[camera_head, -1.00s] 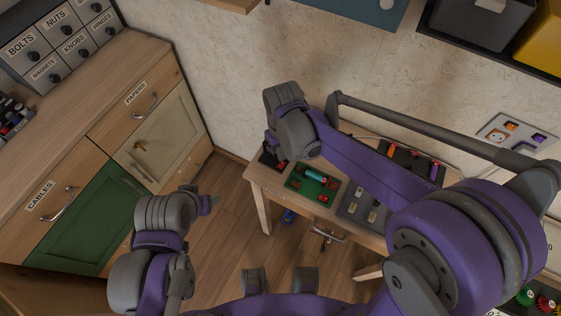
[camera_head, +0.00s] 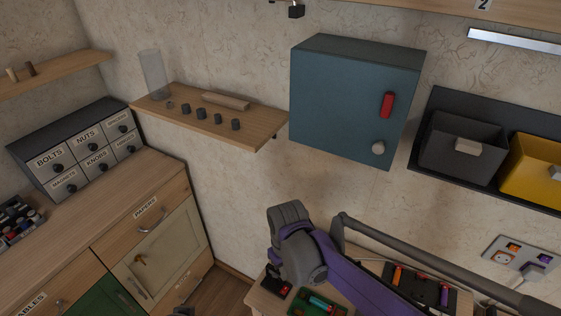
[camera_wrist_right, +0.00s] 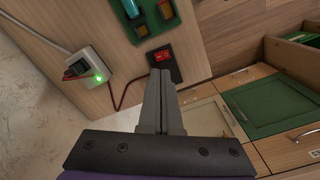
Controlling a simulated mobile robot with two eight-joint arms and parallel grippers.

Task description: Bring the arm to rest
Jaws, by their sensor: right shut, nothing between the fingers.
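My right arm, purple and grey, comes in from the lower right of the head view. Its grey wrist end (camera_head: 298,248) is above the left end of the small table. In the right wrist view my right gripper (camera_wrist_right: 161,75) has its two grey fingers together, with nothing between them. The fingertips appear close to a red switch on a black base (camera_wrist_right: 165,62), but I cannot tell the height between them. My left gripper is not in the head view.
The small table (camera_wrist_right: 95,25) carries a green board (camera_wrist_right: 140,30) and a white box with a green light (camera_wrist_right: 92,68). A blue wall cabinet (camera_head: 345,100), a wooden shelf with dark knobs (camera_head: 255,128) and grey and yellow bins (camera_head: 535,165) are on the wall. Drawers stand left.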

